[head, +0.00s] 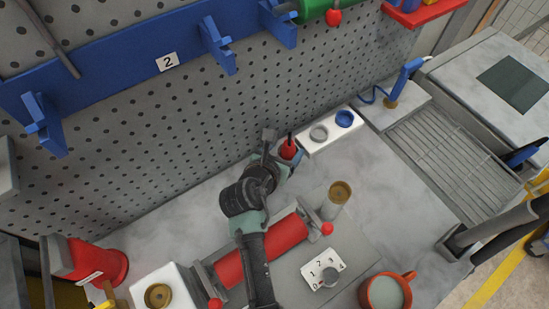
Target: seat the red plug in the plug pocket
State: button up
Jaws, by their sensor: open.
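The red plug (288,151) is at the left end of a white block (309,150) against the pegboard. My gripper (280,138) is over the plug, with its dark fingers apart close to it. I cannot tell whether the fingers touch the plug. My gripper and arm hide part of the plug's surroundings, so I cannot tell whether it sits in a pocket. The block has a grey round pocket (319,133) and a blue round piece (344,118) on its top. Which one is the plug pocket is not marked.
A red roller (275,247) lies under my forearm. A tan-topped cup (338,194), a numbered dial plate (324,272) and an orange mug (387,292) stand nearby. A ribbed grey tray (440,150) is at right. The blue pegboard rail (130,73) runs above.

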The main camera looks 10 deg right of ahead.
jog(key=v, duration=0.8)
jog(key=shift+s+a+r, duration=0.2)
jog(key=shift+s+a, duration=0.05)
